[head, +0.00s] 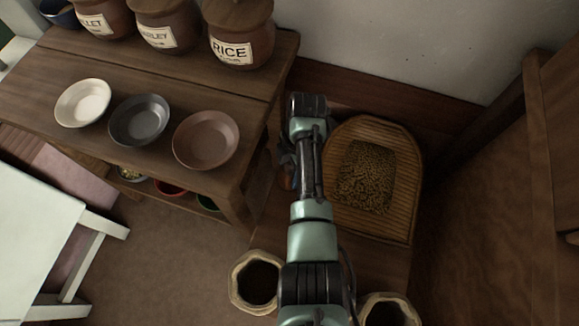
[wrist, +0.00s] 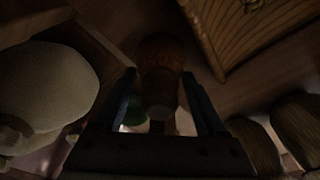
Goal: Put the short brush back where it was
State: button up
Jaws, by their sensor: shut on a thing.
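My gripper (wrist: 163,88) shows in the wrist view with a dark finger on each side of a brown, rounded thing, which I take to be the short brush (wrist: 160,52). The fingers are shut on it. The view is dark, so bristles and handle are hard to tell apart. In the head view my gripper (head: 287,157) is mostly hidden beside my arm, between the wooden shelf table and the woven tray. A small orange-brown bit of the brush (head: 286,182) shows below it.
A woven tray (head: 408,228) of grain lies right of my arm. The wooden table (head: 60,62) at left bears three bowls (head: 206,140) and labelled jars (head: 241,47). Sacks (head: 240,293) stand at the front. A white stool (head: 40,215) is at far left.

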jog(key=o, duration=1.2)
jog(key=shift+f, duration=0.1)
jog(key=shift+o, duration=0.2)
jog(key=r+p, duration=0.2)
jog(key=r, duration=0.2)
jog(key=d+r+p, duration=0.1)
jog(key=r+p, duration=0.1)
jog(key=r, duration=0.2)
jog(key=r+p, duration=0.1)
jog(key=r, duration=0.3)
jog(key=shift+w+d+r+p, duration=0.15)
jog(key=shift+w+d+p, duration=0.15)
jog(key=shift+w+p, duration=0.1)
